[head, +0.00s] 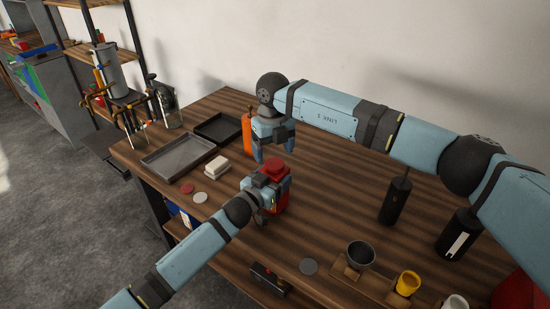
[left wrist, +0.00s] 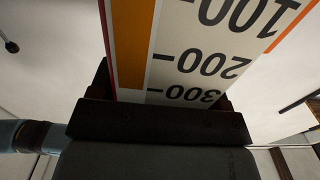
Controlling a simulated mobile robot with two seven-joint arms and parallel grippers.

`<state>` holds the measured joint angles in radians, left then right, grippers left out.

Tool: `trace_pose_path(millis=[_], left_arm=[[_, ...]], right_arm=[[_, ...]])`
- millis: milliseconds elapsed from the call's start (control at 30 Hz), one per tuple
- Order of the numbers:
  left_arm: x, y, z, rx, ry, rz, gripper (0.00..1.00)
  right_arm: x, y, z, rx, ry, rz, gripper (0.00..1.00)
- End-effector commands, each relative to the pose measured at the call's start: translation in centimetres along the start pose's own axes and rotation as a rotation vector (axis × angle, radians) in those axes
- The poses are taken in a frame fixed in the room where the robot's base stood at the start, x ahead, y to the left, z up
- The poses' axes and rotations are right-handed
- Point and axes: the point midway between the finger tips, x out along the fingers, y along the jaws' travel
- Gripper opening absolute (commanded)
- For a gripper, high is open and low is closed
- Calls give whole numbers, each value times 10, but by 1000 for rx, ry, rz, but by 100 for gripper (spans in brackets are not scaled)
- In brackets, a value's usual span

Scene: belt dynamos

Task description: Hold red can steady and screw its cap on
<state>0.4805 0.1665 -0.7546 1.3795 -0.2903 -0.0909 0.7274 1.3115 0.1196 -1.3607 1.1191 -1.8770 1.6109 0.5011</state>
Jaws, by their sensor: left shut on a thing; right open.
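The red can (head: 283,196) stands on the wooden table, partly hidden behind my left gripper (head: 266,192). The left gripper is shut on it from the near left side. In the left wrist view the can's labelled side (left wrist: 200,50) fills the space beyond the dark jaws, with an orange stripe and upside-down numbers. A red piece (head: 274,168) shows at the can's top; I cannot tell whether it is the cap or part of the can. My right gripper (head: 275,152) is open, fingers pointing down, just above the can's top. Nothing shows between its fingers.
An orange bottle (head: 247,134) stands close behind the right gripper. A grey tray (head: 152,163), a black tray (head: 203,133) and white blocks (head: 216,167) lie left. Black bottles (head: 394,204) and a dark bowl (head: 361,254) stand right. A black button box (head: 267,281) is at the front.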

Motion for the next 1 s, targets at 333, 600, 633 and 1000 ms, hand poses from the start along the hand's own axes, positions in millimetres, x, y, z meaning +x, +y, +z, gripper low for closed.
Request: trace_pose_path(millis=[333, 600, 633, 1000], left_arm=[[0, 0, 0, 0, 1, 0, 4], [0, 0, 0, 0, 1, 1, 4], [0, 0, 0, 0, 2, 1, 4], [0, 0, -1, 0, 2, 1, 4]], right_arm=[[-3, -3, 0, -4, 1, -3, 66], [-24, -2, 0, -288, 1, -2, 66], [-26, -2, 0, -325, 1, -2, 66], [-37, -3, 0, -481, 3, -3, 66]])
